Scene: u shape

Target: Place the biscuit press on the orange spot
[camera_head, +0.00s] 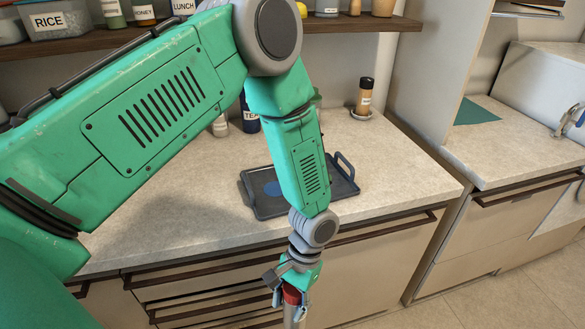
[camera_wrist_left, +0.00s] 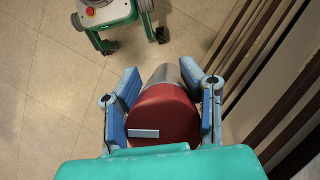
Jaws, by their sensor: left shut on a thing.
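The biscuit press (camera_head: 292,296) has a red end and a metal barrel. My left gripper (camera_head: 288,292) is shut on it in front of the counter drawers, below counter height. In the left wrist view, the red end of the press (camera_wrist_left: 163,115) sits between the blue fingers of my left gripper (camera_wrist_left: 164,108), with the metal barrel beyond it. No orange spot shows in either view. A dark tray (camera_head: 262,206) on the counter has a blue round spot (camera_head: 272,188), and my arm covers part of the tray. My right gripper is not in view.
A spice jar (camera_head: 364,96) stands at the back of the counter (camera_head: 400,165). A shelf (camera_head: 350,24) with jars runs above. The drawer handles (camera_head: 200,285) stick out near my left gripper. A green patch (camera_head: 475,111) lies on the right counter, with a blue and grey object (camera_head: 572,120) beyond.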

